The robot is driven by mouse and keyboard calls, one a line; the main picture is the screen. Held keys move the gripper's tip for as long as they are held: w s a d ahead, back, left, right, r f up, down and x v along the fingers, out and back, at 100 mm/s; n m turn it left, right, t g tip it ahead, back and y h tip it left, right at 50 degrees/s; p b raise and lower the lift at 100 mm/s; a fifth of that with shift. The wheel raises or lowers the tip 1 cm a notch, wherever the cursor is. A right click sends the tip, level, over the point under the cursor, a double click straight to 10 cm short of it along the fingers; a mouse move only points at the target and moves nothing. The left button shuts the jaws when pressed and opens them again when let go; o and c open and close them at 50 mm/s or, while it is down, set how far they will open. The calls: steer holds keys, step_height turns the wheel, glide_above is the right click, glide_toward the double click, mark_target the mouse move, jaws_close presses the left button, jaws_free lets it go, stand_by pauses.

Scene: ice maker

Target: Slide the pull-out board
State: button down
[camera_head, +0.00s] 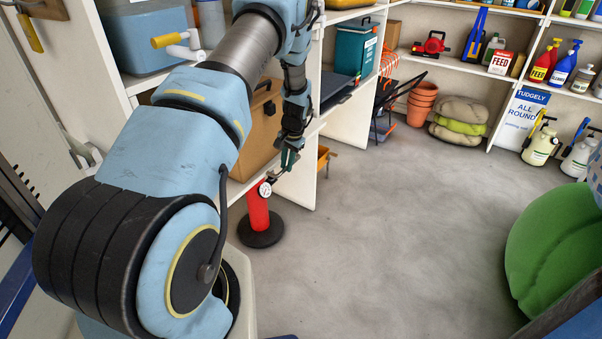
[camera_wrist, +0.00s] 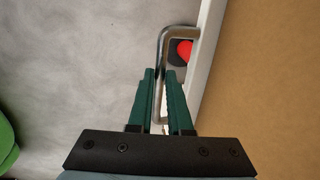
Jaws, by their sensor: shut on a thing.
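In the wrist view, a U-shaped metal handle (camera_wrist: 178,30) stands out from a white edge (camera_wrist: 208,45) with a plain tan surface (camera_wrist: 265,75) behind it. I cannot tell for sure whether this tan surface is the pull-out board. My gripper (camera_wrist: 162,76) has its two green fingers on either side of the handle's long bar, shut on it. In the head view my gripper (camera_head: 279,170) is low beside the white shelving, in front of a tan box-like panel (camera_head: 259,130); the handle itself is too small to tell there.
A red cylinder on a black round base (camera_head: 261,238) stands on the floor just below my gripper. A yellow-orange item (camera_head: 323,158) sits behind the white shelf upright. Grey floor (camera_head: 390,250) is clear to the right, up to a green rounded object (camera_head: 555,245).

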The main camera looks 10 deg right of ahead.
mark_target(269, 137)
steer(key=w+a+b, duration=0.2)
steer(key=w+a, duration=0.3)
steer(key=a, duration=0.1)
steer(key=shift+w+a, duration=0.1)
steer(key=shift+w, duration=0.25)
steer(key=shift+a+r, duration=0.1)
steer(key=c, duration=0.8)
jaws_free()
steer(key=shift+w, duration=0.1)
steer(key=shift+c, duration=0.2)
steer(key=shift+d+r, duration=0.2)
steer(key=r, duration=0.2)
steer(key=s+r+b, duration=0.1)
steer(key=r, duration=0.2)
steer(key=d+r, duration=0.1)
steer(key=r, duration=0.2)
steer(key=shift+s+r, duration=0.15)
steer(key=shift+r, duration=0.1)
steer(key=shift+s+d+r+b, duration=0.15)
steer(key=shift+r+b, duration=0.15)
steer(key=shift+r, duration=0.45)
